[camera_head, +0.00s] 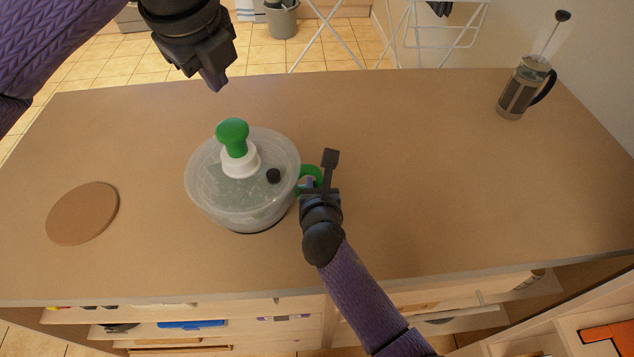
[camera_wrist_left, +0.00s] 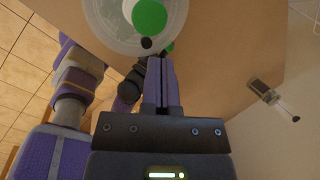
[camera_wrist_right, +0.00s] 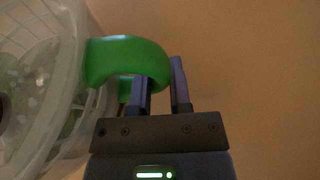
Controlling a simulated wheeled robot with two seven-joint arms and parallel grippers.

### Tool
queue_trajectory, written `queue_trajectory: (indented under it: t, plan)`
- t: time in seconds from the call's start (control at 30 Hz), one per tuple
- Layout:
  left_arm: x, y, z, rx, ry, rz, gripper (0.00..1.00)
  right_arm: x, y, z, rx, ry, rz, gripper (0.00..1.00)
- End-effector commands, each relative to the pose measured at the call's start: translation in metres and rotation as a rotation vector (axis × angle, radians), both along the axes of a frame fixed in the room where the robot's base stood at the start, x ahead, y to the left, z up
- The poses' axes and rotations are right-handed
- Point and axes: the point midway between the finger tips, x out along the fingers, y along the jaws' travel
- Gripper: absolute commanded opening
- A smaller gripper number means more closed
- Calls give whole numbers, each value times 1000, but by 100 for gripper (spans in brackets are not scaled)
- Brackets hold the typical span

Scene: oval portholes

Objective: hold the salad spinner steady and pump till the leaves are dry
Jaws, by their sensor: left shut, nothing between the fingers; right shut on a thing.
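The salad spinner (camera_head: 238,190) stands on the counter left of centre, a clear bowl and lid with a white collar and a green pump knob (camera_head: 232,137). The knob is up, and a small black button (camera_head: 273,176) sits on the lid. Pale green leaves show dimly through the wall in the right wrist view (camera_wrist_right: 40,95). My right gripper (camera_head: 314,186) is shut on the green side handle (camera_wrist_right: 128,60). My left gripper (camera_head: 214,82) is shut and empty, above and behind the knob, apart from it. It also shows in the left wrist view (camera_wrist_left: 160,75).
A round brown board (camera_head: 83,214) lies on the counter at the left. A French press (camera_head: 525,88) stands at the far right corner. The counter (camera_head: 430,170) between spinner and press is clear. Open drawers (camera_head: 200,325) show below the front edge.

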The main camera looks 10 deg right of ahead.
Motion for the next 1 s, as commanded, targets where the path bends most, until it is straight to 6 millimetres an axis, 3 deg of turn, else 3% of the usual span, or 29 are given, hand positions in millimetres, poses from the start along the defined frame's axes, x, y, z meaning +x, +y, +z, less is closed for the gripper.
queue_trajectory:
  t: [0.2,0.4,0.6,1.0]
  plan:
    - [14,2,1,-414,107,910,0,0,0,0,-1,-1,-1,0]
    - [23,5,2,-651,218,1497,0,0,0,0,-1,-1,-1,0]
    - [26,6,-3,-717,257,1682,0,0,0,0,-1,-1,-1,0]
    - [26,6,-59,-716,259,1683,0,0,0,0,-1,-1,-1,0]
